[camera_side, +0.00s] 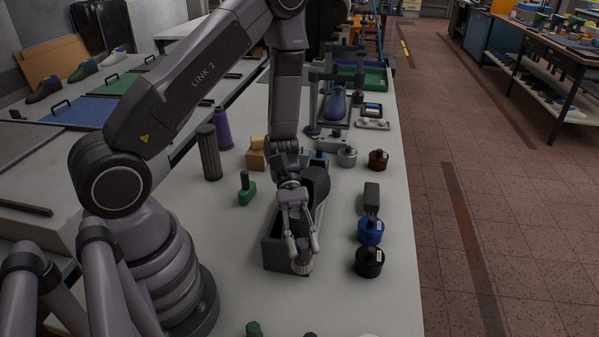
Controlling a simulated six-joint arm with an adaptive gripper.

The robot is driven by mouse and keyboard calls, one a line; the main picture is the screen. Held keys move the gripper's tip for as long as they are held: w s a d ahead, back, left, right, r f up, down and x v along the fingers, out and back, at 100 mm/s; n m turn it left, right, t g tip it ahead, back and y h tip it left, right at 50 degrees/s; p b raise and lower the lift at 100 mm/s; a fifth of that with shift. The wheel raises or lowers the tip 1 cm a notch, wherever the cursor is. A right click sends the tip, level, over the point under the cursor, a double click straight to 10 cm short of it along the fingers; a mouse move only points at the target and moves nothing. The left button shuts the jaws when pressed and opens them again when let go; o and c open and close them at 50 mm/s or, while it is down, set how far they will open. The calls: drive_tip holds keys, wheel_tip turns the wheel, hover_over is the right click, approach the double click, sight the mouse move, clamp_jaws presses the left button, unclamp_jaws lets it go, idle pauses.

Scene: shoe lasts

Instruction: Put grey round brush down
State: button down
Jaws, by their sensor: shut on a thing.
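The grey round brush (302,266) is held upright at the tips of my gripper (301,246), bristles downward. My gripper is shut on it and points down. The brush is at the front right corner of a dark grey open box (276,255). I cannot tell whether the bristles touch a surface. My fingers hide the top of the brush, and my wrist hides part of the box.
A black jar (369,262), a blue jar (370,232) and a dark grey block (371,198) stand to the right. A green-handled item (247,188) and a ribbed dark cylinder (209,152) stand to the left.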

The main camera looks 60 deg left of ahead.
drive_tip(key=w+a+n+t, duration=0.3)
drive_tip(key=w+n+t, duration=0.25)
drive_tip(key=w, duration=0.25)
drive_tip(key=w+a+n+t, duration=0.4)
drive_tip(key=w+t, duration=0.2)
drive_tip(key=w, duration=0.3)
drive_tip(key=w+a+n+t+y, duration=0.7)
drive_tip(key=w+a, duration=0.3)
drive_tip(key=a, duration=0.3)
drive_tip(key=shift+n+g+y, duration=0.3)
drive_tip(key=shift+n+g, duration=0.25)
drive_tip(key=shift+n, duration=0.1)
drive_tip(key=w+f, duration=0.3)
drive_tip(key=w, duration=0.1)
drive_tip(key=w+a+f, duration=0.1)
drive_tip(key=w+f, duration=0.2)
drive_tip(key=w, duration=0.1)
drive_tip(key=w+a+f, duration=0.1)
drive_tip(key=w+f, duration=0.2)
drive_tip(key=w, duration=0.2)
drive_tip(key=shift+w+a, duration=0.1)
drive_tip(key=shift+a, duration=0.05)
drive_tip(key=shift+w+f, duration=0.15)
drive_tip(key=shift+f, duration=1.6)
